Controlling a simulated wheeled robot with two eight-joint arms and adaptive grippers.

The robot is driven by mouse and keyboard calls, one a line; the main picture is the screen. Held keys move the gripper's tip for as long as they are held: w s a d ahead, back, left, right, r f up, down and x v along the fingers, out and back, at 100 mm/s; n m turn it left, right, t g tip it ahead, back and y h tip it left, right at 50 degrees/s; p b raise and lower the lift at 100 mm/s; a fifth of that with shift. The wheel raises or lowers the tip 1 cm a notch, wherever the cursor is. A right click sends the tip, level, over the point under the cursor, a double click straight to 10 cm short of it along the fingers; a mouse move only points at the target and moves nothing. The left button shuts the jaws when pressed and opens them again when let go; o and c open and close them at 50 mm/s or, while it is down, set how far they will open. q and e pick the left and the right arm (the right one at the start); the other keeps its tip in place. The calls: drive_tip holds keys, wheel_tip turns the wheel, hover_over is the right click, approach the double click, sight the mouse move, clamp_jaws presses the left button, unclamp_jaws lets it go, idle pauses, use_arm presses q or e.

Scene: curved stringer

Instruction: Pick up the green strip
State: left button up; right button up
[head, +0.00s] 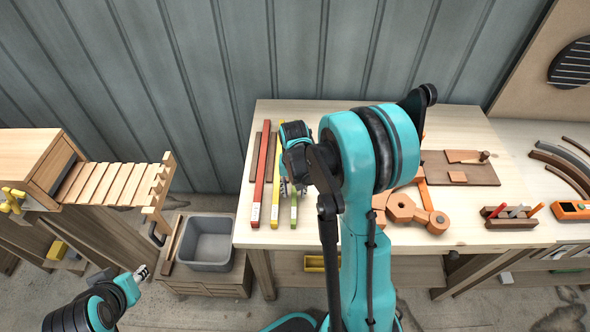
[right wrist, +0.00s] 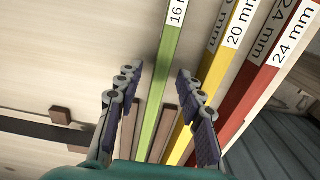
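The green strip (head: 294,208) lies on the wooden table, to the right of the yellow strip, partly hidden by my right arm. In the right wrist view the green strip (right wrist: 163,85) has a "16 m…" label at its upper end. My right gripper (right wrist: 157,78) is open, its fingers on either side of the green strip, with gaps to both. In the head view my right gripper (head: 295,184) is mostly hidden by its own wrist. My left gripper (head: 141,273) is low at the left, away from the table, too small to read.
The yellow strip (right wrist: 225,65), labelled 20 mm, lies close to the right finger, with the red strip (right wrist: 265,80), labelled 24 mm, beyond it. A grey bin (head: 206,243) stands left of the table (head: 330,108). Orange wooden parts (head: 404,208) lie right of my arm.

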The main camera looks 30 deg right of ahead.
clamp_jaws()
drive_tip(key=shift+r, duration=0.1)
